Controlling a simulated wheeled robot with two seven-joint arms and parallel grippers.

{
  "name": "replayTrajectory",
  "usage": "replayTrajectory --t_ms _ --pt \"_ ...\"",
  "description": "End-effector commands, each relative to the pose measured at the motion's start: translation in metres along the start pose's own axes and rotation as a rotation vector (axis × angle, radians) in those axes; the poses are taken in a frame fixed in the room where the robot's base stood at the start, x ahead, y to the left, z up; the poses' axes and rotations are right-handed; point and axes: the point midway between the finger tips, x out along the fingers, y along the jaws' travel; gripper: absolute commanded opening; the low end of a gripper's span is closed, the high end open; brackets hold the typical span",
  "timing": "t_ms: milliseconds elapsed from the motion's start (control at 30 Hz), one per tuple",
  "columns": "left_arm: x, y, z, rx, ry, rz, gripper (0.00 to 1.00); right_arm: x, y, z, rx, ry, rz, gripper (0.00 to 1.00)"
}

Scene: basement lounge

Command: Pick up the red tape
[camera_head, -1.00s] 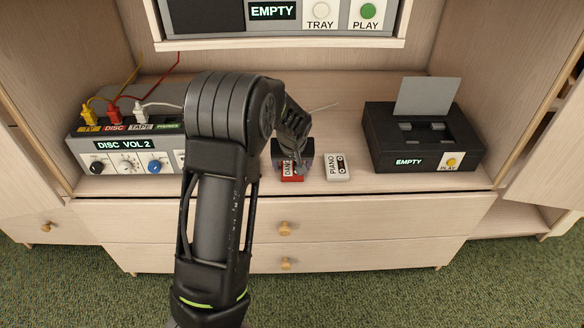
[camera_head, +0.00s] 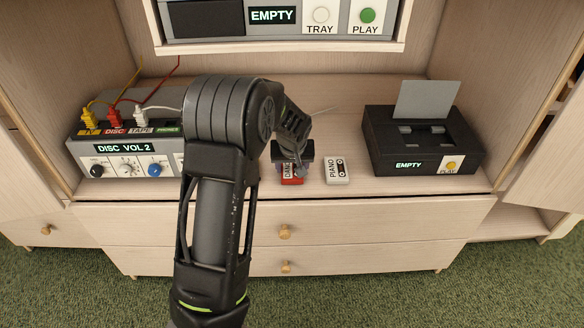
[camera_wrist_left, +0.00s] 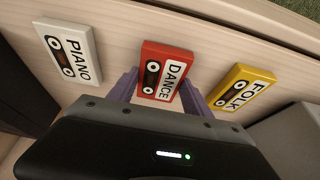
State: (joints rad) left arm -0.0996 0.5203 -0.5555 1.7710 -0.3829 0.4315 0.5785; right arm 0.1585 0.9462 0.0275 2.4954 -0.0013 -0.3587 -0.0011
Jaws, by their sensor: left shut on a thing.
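The red tape, labelled DANCE (camera_head: 291,180), is at the front of the cabinet shelf, partly hidden by my left gripper (camera_head: 291,166). In the left wrist view the red tape (camera_wrist_left: 167,72) sits between the two purple fingers of my left gripper (camera_wrist_left: 158,88), which is shut on it. I cannot tell whether the tape is clear of the shelf. My right gripper is not in view.
A white PIANO tape (camera_head: 337,171) lies just right of the red one. A yellow FOLK tape (camera_wrist_left: 241,89) shows in the wrist view. A black tape player (camera_head: 422,140) stands right, and a grey control box (camera_head: 122,152) with cables left.

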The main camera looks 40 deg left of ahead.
Motion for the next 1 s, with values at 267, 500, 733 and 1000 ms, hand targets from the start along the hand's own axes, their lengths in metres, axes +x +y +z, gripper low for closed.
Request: replayTrajectory --t_ms 267,500,733,1000 --pt "-0.046 0.001 -0.02 0.0 0.005 0.004 0.17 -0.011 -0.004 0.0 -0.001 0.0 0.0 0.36" --pt "-0.083 0.001 -0.035 0.0 0.004 0.002 0.17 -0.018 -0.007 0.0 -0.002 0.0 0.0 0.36" --pt "-0.09 0.0 -0.037 0.001 0.001 0.0 0.17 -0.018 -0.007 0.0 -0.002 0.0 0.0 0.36" --pt "-0.089 0.0 -0.037 0.0 0.001 0.0 0.17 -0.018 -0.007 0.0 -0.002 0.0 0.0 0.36"
